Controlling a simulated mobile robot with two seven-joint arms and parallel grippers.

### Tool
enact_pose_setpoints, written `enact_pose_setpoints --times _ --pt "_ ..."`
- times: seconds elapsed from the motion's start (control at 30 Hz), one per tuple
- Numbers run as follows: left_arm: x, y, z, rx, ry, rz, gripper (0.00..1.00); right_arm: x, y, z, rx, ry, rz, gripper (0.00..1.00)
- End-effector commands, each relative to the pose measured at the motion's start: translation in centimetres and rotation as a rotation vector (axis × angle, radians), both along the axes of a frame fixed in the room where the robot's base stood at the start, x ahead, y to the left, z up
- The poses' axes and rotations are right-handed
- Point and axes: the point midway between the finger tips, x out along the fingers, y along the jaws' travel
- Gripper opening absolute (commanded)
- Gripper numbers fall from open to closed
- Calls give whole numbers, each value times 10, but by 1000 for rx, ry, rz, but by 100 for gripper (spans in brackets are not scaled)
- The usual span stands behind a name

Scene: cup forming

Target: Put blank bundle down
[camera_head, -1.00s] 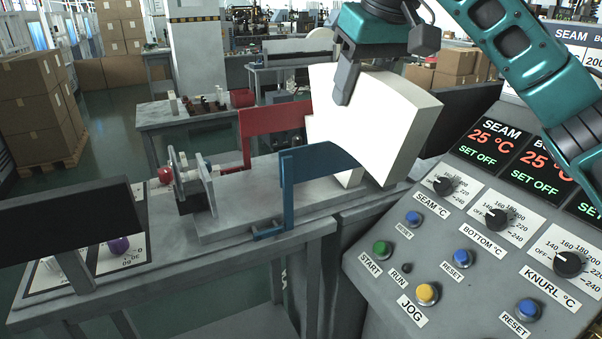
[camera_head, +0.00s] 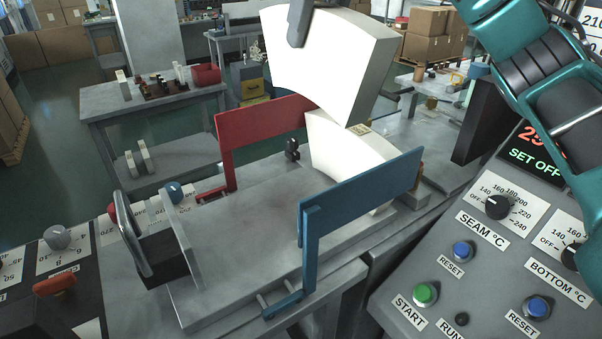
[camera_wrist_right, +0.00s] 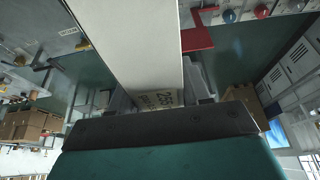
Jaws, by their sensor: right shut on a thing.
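The white blank bundle (camera_head: 335,62), a thick curved stack, is held upright and slightly tilted at the top of the head view. My right gripper (camera_head: 299,24) is shut on its upper edge; only one dark finger shows there, the rest is cut off. The bundle also fills the middle of the right wrist view (camera_wrist_right: 135,45). A second white stack (camera_head: 338,150) stands below and behind it, between the red guide plate (camera_head: 265,128) and the blue guide plate (camera_head: 360,190). I cannot tell whether the two stacks touch. My left gripper is not in view.
The grey feed table (camera_head: 240,235) is bare in front of the second stack, up to a dark pusher block (camera_head: 160,250) at left. A control panel (camera_head: 480,265) with knobs and buttons stands at right. A side table (camera_head: 130,112) with small items is behind.

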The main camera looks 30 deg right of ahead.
Motion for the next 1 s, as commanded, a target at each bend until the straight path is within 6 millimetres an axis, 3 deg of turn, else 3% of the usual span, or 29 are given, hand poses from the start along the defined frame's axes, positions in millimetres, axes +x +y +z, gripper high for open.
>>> enact_pose_setpoints --times 0.17,0.43,0.8,1.0 --pt "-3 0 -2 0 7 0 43 0 1 -13 1 -1 3 0" --pt "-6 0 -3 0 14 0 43 -1 1 -57 2 0 2 0" --pt "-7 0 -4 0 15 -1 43 -1 -1 -137 0 -3 0 0" --pt "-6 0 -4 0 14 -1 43 0 0 -155 1 -5 0 0"
